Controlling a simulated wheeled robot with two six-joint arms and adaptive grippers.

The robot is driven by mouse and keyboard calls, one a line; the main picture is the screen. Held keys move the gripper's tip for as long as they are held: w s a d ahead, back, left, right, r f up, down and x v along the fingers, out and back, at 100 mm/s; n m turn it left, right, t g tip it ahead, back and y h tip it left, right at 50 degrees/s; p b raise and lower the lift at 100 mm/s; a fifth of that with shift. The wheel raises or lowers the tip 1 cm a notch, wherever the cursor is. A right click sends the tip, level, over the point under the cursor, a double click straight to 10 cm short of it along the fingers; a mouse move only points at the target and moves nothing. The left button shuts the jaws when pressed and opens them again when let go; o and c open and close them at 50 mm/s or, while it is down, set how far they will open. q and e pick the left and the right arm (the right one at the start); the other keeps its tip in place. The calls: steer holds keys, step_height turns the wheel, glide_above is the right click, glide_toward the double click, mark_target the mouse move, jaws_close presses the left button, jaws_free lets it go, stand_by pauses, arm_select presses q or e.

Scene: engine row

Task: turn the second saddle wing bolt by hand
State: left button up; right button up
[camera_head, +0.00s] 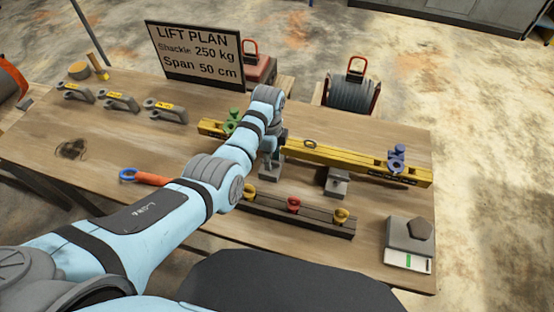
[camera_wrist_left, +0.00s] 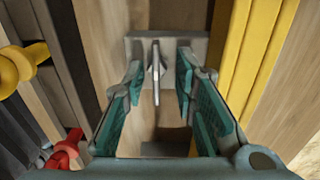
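In the wrist view a grey saddle block (camera_wrist_left: 135,48) carries a thin upright grey wing bolt (camera_wrist_left: 156,62), seen nearly edge-on. My left gripper (camera_wrist_left: 161,72) is open, with one teal-padded finger on each side of the bolt and gaps visible to both. In the head view my left gripper (camera_head: 270,150) points down over a grey saddle block (camera_head: 270,172) at the yellow beam (camera_head: 315,155); the arm and gripper hide its bolt. Another grey saddle (camera_head: 337,183) sits to the right under the beam. My right gripper is not in view.
A dark rail (camera_head: 320,225) with yellow and red eye pieces lies in front of the beam. Green (camera_head: 232,121) and blue (camera_head: 396,158) shackles stand on the beam. A grey device (camera_head: 408,240) sits at the right corner. The table's left middle is mostly clear.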

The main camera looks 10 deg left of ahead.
arm_select(q)
steer(key=shift+s+r, duration=0.1)
steer(key=shift+s+d+r, duration=0.1)
steer(key=shift+s, duration=0.05)
jaws_close()
steer(key=shift+n+p, duration=0.3)
steer(key=shift+n, duration=0.1)
